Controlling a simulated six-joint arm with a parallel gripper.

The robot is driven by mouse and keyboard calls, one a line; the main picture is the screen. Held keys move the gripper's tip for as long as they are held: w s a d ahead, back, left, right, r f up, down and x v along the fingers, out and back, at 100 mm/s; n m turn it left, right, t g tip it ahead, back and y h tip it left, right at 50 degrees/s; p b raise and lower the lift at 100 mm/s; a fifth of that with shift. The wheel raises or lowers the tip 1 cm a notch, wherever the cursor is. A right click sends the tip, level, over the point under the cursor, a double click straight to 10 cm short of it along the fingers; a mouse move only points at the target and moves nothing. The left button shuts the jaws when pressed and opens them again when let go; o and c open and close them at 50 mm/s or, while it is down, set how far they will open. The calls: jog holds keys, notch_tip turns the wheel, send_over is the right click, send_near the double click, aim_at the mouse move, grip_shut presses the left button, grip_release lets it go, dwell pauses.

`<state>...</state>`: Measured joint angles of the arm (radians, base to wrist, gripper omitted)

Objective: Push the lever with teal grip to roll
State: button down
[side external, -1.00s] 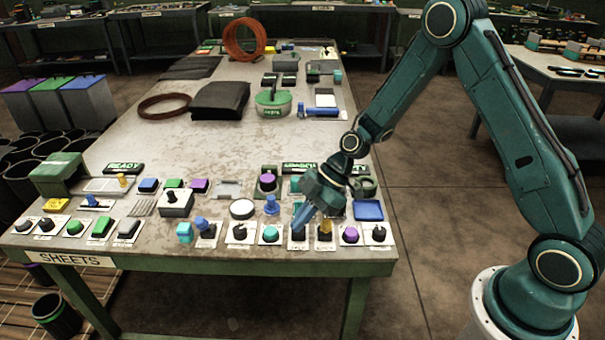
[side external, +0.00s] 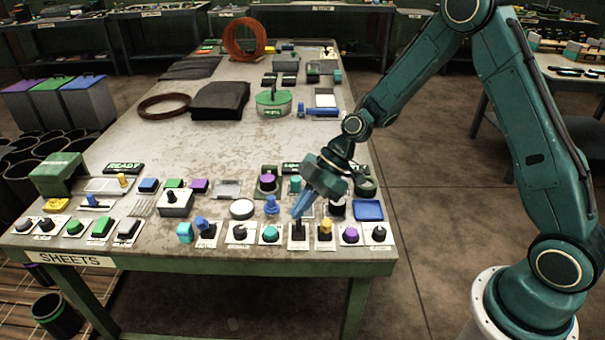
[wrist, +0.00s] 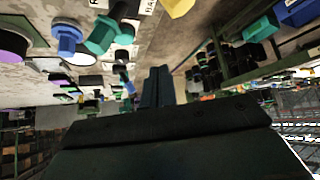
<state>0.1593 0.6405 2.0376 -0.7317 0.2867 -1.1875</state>
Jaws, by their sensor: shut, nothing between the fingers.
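Several teal parts show on the bench, and I cannot tell which one is the lever's grip. A teal block (side external: 184,232) stands at the front, left of a blue-topped lever (side external: 203,227). A round teal knob (side external: 270,233) sits on a front plate, and a small teal piece (side external: 295,184) shows further back. A teal faceted grip (wrist: 100,36) appears at the upper left of the wrist view. My gripper (side external: 296,215) is shut and empty, pointing down just above a black lever (side external: 298,231) on a white plate. I cannot tell whether it touches the lever. The word "roll" is not readable.
A yellow-topped lever (side external: 325,228) stands just right of my gripper, with a purple knob (side external: 350,236) beyond. A blue knob (side external: 271,206) and a white round disc (side external: 242,209) are to the left. A blue tray (side external: 368,210) lies at the right edge. The bench (side external: 185,140) is clear mid-left.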

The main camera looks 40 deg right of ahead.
jog(key=shift+r, duration=2.05)
jog(key=s+d+r+m+t+h, duration=0.1)
jog(key=s+d+r+m+h, duration=0.15)
jog(key=s+r, duration=0.4)
jog(key=s+d+r+m+t+h, duration=0.1)
jog(key=s+d+r+m+h, duration=0.1)
jog(key=s+r+m, duration=0.4)
jog(key=s+d+r+m+h, duration=0.1)
jog(key=s+d+r+m, duration=0.1)
jog(key=s, duration=0.4)
jog(key=s+d+r+m+t+h, duration=0.1)
jog(key=s+d+r+m+h, duration=0.1)
jog(key=s, duration=0.5)
jog(key=shift+s+d+r+m+t, duration=0.2)
jog(key=shift+d+r+m+t, duration=0.15)
jog(key=shift+d+m, duration=0.7)
